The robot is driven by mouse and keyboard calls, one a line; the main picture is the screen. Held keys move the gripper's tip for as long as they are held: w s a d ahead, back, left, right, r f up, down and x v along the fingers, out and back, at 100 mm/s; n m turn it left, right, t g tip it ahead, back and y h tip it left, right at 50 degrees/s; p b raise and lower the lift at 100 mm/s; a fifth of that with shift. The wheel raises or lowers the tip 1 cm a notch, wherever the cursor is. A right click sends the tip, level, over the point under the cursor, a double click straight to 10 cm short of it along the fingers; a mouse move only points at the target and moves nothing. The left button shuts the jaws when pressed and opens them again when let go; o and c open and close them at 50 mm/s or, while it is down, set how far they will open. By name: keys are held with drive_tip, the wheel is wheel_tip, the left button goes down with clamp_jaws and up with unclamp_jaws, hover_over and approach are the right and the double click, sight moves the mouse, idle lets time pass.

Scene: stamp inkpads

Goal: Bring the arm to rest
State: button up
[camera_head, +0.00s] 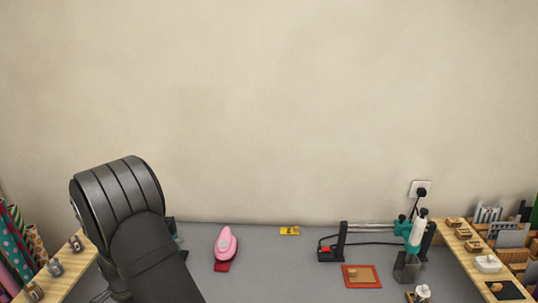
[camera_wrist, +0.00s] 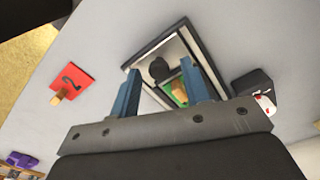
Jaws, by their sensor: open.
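My gripper (camera_wrist: 160,64) shows in the wrist view with its two blue fingers spread wide and nothing held between them. In the head view my dark arm rises at the left and hides the gripper. Beyond the fingers, in the wrist view, lies a dark-framed tray (camera_wrist: 151,48) with a green pad (camera_wrist: 190,73) and a small wooden block (camera_wrist: 179,91) inside. The fingers overlap the tray in the picture; I cannot tell their height above it.
A red card (camera_wrist: 73,80) marked 2 has a wooden piece at its edge. The middle grey tabletop is mostly clear.

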drive_tip(key=shift+s+r, duration=0.25)
drive_tip(key=shift+r, duration=0.1)
wheel_tip(320, 180, up, 16)
wheel_tip(320, 180, down, 17)
drive_tip(key=shift+r, duration=0.1)
drive_tip(key=w, duration=0.8)
drive_tip(key=shift+w, duration=0.3)
drive_tip(key=s+r+n+t, duration=0.2)
drive_tip(key=r+n, duration=0.9)
drive_tip(key=r, duration=1.1)
drive_tip(key=shift+s+r, duration=0.2)
drive_tip(key=shift+s, duration=0.65)
